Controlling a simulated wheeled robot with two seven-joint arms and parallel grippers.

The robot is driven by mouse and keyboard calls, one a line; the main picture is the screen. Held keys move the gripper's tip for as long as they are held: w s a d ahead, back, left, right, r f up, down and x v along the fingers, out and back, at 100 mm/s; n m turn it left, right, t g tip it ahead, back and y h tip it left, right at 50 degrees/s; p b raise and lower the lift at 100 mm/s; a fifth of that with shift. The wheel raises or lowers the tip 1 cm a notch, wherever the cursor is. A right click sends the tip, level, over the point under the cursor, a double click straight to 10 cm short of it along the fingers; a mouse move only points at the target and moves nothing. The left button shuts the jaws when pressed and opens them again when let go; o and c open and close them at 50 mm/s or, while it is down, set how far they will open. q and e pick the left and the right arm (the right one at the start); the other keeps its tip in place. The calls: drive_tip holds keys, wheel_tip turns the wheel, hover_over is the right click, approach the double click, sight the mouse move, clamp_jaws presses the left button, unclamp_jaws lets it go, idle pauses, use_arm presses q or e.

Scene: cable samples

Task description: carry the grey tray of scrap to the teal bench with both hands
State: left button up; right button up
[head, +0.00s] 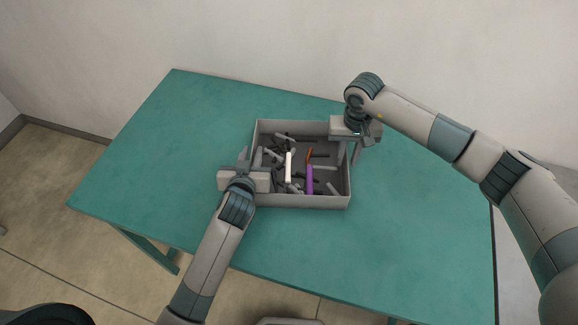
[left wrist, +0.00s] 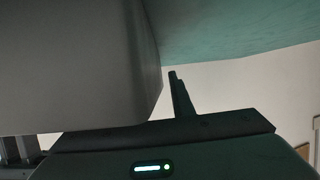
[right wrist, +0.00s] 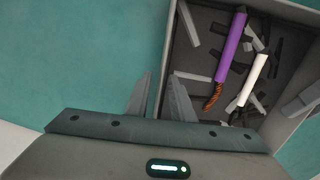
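The grey tray (head: 300,201) is level over the middle of the teal bench (head: 140,160) and appears to rest on it. It holds grey and black scrap, a white cable piece (head: 289,167) and a purple cable piece (head: 309,180) with frayed copper strands. My left gripper (head: 256,166) is at the tray's left wall. One finger shows outside, slightly off the wall; the other is hidden. My right gripper (right wrist: 160,85) straddles the right wall, fingers apart, with a narrow gap showing outside the wall.
The bench has bare room left and right of the tray. A pale wall (head: 250,40) stands behind it. The tiled floor (head: 60,260) shows at the lower left.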

use_arm(q)
drive_tip(key=shift+s, duration=0.15)
drive_tip(key=shift+v, duration=5.9)
drive_tip(key=shift+r, duration=0.1)
use_arm(e)
drive_tip(key=shift+r, duration=0.1)
wheel_tip(320, 180, up, 12)
use_arm(q)
drive_tip(key=shift+s, duration=0.1)
use_arm(e)
drive_tip(key=shift+s+f, duration=0.1)
drive_tip(key=shift+f, duration=0.1)
